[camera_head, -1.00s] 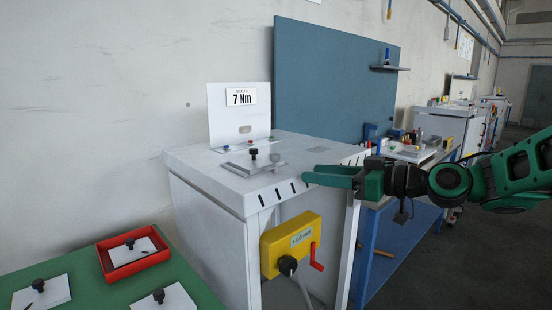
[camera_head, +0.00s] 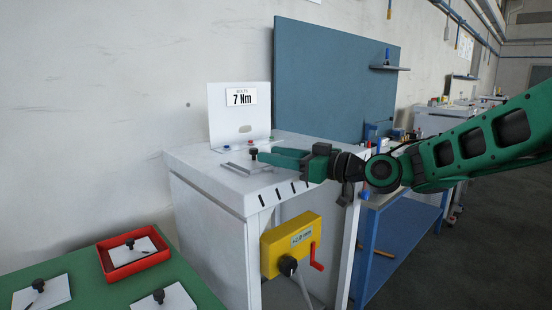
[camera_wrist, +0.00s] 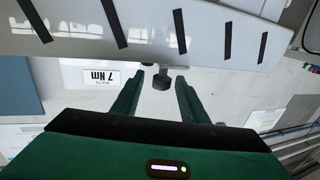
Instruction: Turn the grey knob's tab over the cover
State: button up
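A light grey plate or cover (camera_head: 240,170) lies on top of the white cabinet (camera_head: 205,178). A black knob (camera_head: 254,153) stands on or beside it. My gripper (camera_head: 262,157) is over the cabinet top with its fingertips by the black knob in the head view. In the wrist view my gripper (camera_wrist: 159,84) has its two green fingers apart, and a dark knob (camera_wrist: 162,80) shows between or just beyond the tips. I cannot tell contact. The grey knob and its tab are not clearly seen; my gripper covers that part of the cabinet top in the head view.
An upright white panel with a "7 Nm" sign (camera_head: 241,97) stands behind the cabinet top. A yellow box (camera_head: 290,243) with a red handle (camera_head: 316,256) is on the cabinet front. A red tray (camera_head: 133,264) and loose cards lie on the green table (camera_head: 85,278).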

jog(key=shift+w+a, duration=0.1)
jog(key=shift+a, duration=0.1)
grip_shut()
